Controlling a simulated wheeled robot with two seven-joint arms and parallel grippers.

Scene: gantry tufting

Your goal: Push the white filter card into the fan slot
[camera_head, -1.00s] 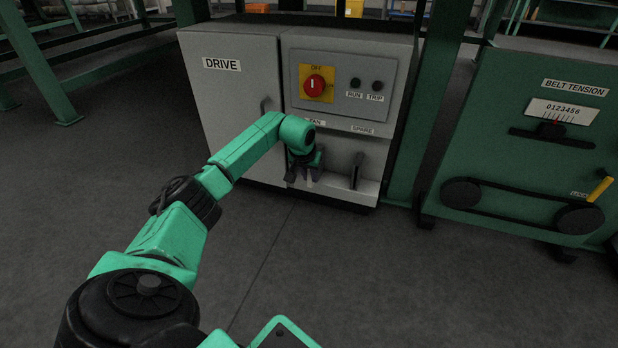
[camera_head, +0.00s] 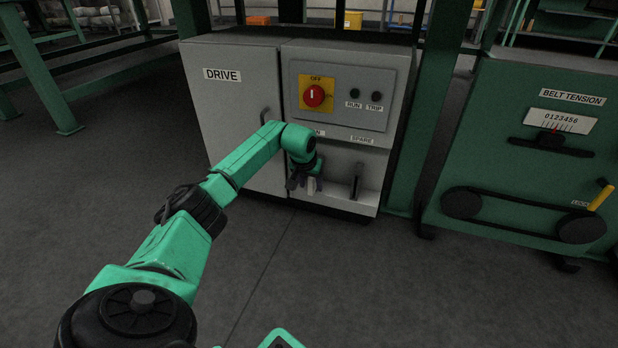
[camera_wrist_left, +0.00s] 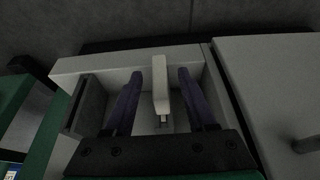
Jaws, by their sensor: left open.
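The white filter card (camera_wrist_left: 160,85) stands between the two dark fingers of my left gripper (camera_wrist_left: 160,74) in the left wrist view, with a gap on both sides. In the head view a small pale part of the card (camera_head: 312,185) shows beside the fingers of my left gripper (camera_head: 302,184), at the cabinet's lower recess. The left gripper is open around the card and does not visibly touch it. The fan slot is mostly hidden behind the gripper, and the arm covers part of its label.
The grey drive cabinet (camera_head: 235,110) has a red rotary switch (camera_head: 314,95) above the recess. A dark spare slot piece (camera_head: 357,180) stands right of the card; it also shows in the wrist view (camera_wrist_left: 87,106). A green belt tension machine (camera_head: 500,110) stands at right. The floor in front is clear.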

